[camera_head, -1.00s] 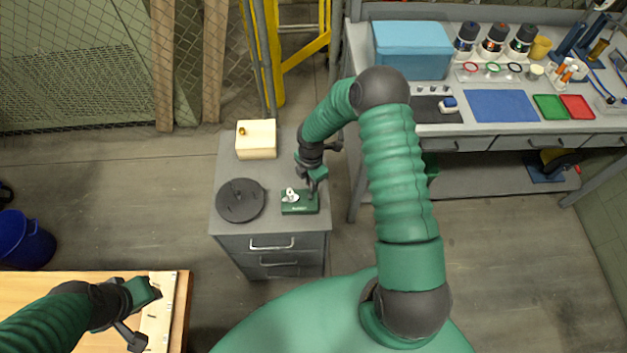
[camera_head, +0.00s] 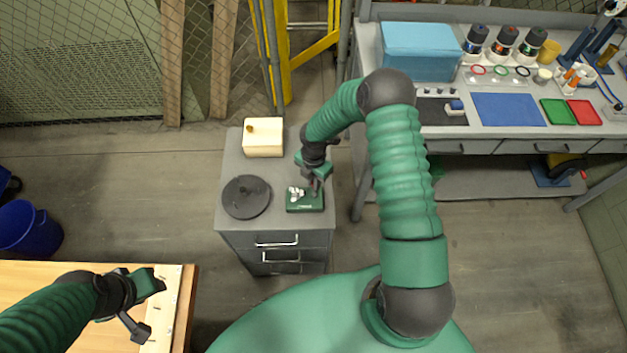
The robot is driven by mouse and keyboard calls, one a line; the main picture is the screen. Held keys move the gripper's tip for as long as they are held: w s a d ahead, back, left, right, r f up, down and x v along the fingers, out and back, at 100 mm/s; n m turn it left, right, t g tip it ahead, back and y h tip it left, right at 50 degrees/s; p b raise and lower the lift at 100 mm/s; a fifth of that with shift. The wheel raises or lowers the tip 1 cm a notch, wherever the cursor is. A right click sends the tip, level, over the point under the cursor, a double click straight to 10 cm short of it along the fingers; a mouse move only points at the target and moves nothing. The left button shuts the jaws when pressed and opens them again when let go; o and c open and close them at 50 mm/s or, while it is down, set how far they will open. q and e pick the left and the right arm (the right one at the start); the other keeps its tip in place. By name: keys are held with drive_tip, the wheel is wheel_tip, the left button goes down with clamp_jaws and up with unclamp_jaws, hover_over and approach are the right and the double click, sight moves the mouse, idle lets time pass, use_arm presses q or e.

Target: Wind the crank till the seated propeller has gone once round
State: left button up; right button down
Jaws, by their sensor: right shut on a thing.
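A small green crank unit (camera_head: 305,203) sits on the grey drawer cabinet, near its front right. A small white propeller (camera_head: 296,193) is seated on the unit's left part. My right gripper (camera_head: 315,188) reaches down to the unit's right side and is shut on the crank, which its fingers mostly hide. My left gripper (camera_head: 150,305) is over the edge of the wooden table at the lower left, away from the unit. Its two fingers are spread apart with nothing seen between them.
A dark round disc (camera_head: 246,197) lies left of the unit on the cabinet (camera_head: 232,160). A cream block (camera_head: 263,138) with a brass piece stands behind. The workbench (camera_head: 400,120) with a blue box (camera_head: 418,52) is at the right. A wooden table (camera_head: 50,280) is at the lower left.

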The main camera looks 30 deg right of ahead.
drive_tip(key=shift+w, duration=0.1)
drive_tip(key=c, duration=1.4)
unclamp_jaws()
drive_tip(key=shift+d, duration=0.1)
wheel_tip(320, 180, up, 17)
drive_tip(key=shift+f, duration=0.15)
drive_tip(key=s+a+r+m+t, duration=0.1)
drive_tip(key=s+a+m, duration=0.4)
drive_tip(key=m, duration=0.6)
drive_tip(key=s+a+r+m+t, duration=0.1)
drive_tip(key=s+a+r+m, duration=0.3)
drive_tip(key=s+m, duration=0.5)
drive_tip(key=shift+a+r+m+t, duration=0.3)
drive_tip(key=shift+a+m, duration=0.15)
drive_tip(key=shift+m, duration=0.55)
